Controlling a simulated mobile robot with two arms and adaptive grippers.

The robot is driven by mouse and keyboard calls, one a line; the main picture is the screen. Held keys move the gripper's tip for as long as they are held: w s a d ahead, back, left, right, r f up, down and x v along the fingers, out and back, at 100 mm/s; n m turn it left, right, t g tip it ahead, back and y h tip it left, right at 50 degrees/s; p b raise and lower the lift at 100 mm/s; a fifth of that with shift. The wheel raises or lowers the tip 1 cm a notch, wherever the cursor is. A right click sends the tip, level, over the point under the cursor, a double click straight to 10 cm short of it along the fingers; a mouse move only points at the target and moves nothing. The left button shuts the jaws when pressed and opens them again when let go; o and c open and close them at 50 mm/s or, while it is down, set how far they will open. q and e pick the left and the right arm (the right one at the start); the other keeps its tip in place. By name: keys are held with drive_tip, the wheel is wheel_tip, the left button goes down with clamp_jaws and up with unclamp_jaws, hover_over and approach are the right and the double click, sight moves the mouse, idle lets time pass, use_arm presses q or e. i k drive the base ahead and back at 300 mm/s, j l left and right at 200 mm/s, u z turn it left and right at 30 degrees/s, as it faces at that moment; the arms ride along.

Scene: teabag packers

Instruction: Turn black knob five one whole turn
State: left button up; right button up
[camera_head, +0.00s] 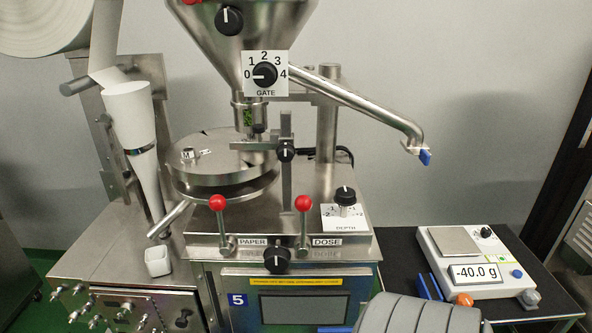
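Several black knobs show on the steel machine. One is on the hopper (229,20). A small black knob (286,153) is on the clamp post. The DEPTH knob (345,195) stands upright on a white dial plate. Another knob (276,261) is on the front, below and between the PAPER and DOSE labels. No knob bears a visible five, but a blue label "5" (238,300) is on the front panel. Neither gripper is in view.
Two red-ball levers (303,203) stand by the PAPER and DOSE labels. A steel pipe with a blue tip (424,157) reaches right. A scale (473,262) reading -40.0 g sits on a black table. A grey ribbed shape covers the bottom right.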

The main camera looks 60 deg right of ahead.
sight(276, 257)
drive_tip(key=z, duration=1.65)
